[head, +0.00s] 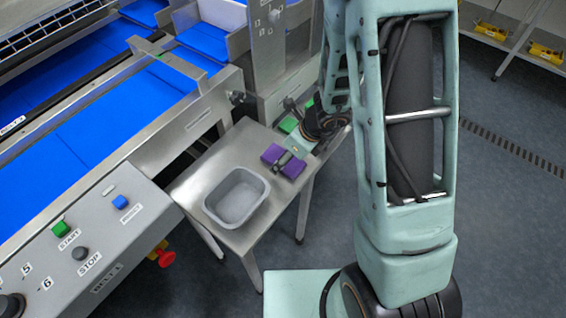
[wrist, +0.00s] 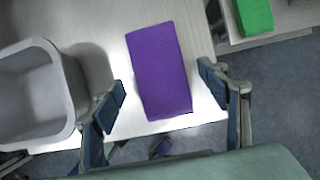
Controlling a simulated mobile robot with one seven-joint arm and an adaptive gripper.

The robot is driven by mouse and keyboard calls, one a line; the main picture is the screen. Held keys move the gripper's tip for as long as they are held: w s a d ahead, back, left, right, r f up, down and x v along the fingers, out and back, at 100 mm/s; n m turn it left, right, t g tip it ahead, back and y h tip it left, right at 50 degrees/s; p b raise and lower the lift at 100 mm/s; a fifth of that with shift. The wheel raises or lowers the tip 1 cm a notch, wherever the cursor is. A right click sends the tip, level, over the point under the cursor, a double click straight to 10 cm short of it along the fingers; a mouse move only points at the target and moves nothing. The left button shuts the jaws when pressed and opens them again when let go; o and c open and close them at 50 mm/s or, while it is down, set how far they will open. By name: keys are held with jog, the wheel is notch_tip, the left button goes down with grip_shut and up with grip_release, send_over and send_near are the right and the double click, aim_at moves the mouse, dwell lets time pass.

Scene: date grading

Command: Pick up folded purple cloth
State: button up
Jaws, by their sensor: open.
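The folded purple cloth (wrist: 160,70) lies flat on the metal table, close to the table's edge in the wrist view. In the head view the cloth (head: 273,155) is partly covered by my gripper. My gripper (wrist: 163,90) is open, with one finger on each side of the cloth in the wrist view. Both fingers look apart from the cloth. I cannot tell how high the fingertips are above the table.
A grey tub (head: 237,198) stands on the small metal table (head: 195,180), left of the cloth. A green item (wrist: 256,14) lies on another surface at upper right. A conveyor with blue belts (head: 70,150) and a button panel (head: 95,235) flank the table.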

jog(key=shift+x, duration=0.85)
jog(key=shift+c, duration=0.3)
jog(key=c, duration=1.1)
jog(key=shift+r, duration=0.1)
notch_tip(320, 180, up, 10)
jog(key=p, duration=0.5)
